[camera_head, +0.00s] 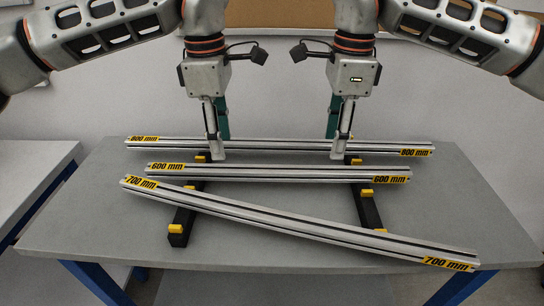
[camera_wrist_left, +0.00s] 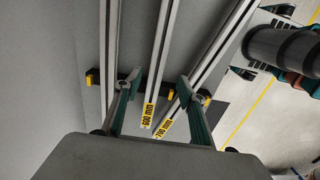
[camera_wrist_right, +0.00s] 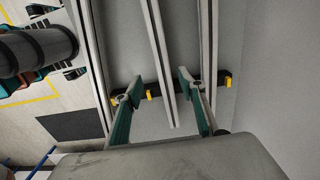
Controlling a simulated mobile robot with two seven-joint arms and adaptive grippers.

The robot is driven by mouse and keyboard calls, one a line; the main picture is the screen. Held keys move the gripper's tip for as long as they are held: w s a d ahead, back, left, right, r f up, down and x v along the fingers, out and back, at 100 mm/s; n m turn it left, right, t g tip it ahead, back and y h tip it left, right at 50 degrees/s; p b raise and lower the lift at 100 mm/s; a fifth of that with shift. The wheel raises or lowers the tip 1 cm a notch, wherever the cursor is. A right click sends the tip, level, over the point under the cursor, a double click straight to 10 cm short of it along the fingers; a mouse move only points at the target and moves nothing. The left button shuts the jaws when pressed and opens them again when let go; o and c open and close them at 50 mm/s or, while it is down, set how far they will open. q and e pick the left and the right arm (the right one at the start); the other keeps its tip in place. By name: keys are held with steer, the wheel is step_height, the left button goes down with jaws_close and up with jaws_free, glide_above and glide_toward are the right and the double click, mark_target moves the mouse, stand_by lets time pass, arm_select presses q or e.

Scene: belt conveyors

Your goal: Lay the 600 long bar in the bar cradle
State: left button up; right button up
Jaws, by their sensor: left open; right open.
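The 600 mm bar (camera_head: 270,173) is a silver bar with yellow end labels, lying across the two dark rails of the bar cradle (camera_head: 184,217) between the other bars. The rails carry yellow stops; whether the bar is seated between them I cannot tell. My left gripper (camera_head: 217,140) is open and empty above the left part of the bar. My right gripper (camera_head: 338,138) is open and empty above its right part. In both wrist views the 600 mm bar (camera_wrist_left: 166,60) (camera_wrist_right: 158,50) shows between the spread fingertips, with no finger clearly touching it.
The 800 mm bar (camera_head: 290,145) lies behind the 600 mm bar. The 700 mm bar (camera_head: 300,225) lies slanted in front, its right end near the front edge of the grey table (camera_head: 90,222). Another table (camera_head: 30,165) stands at the left. The table's front left is clear.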

mark_target(223, 167)
arm_select(q)
steer(key=shift+w+a, duration=0.3)
steer(key=shift+w, duration=0.05)
arm_select(e)
steer(key=shift+w+d+r, duration=0.1)
steer(key=shift+w+d, duration=0.1)
steer(key=shift+w, duration=0.1)
arm_select(q)
steer(key=shift+s+r, duration=0.1)
steer(key=shift+s, duration=0.15)
arm_select(e)
steer(key=shift+s, duration=0.25)
arm_select(q)
steer(key=shift+w+f, duration=0.1)
steer(key=shift+f, duration=3.8)
arm_select(e)
steer(key=shift+w+f, duration=0.1)
steer(key=shift+f, duration=3.8)
arm_select(q)
jaws_close()
arm_select(e)
jaws_close()
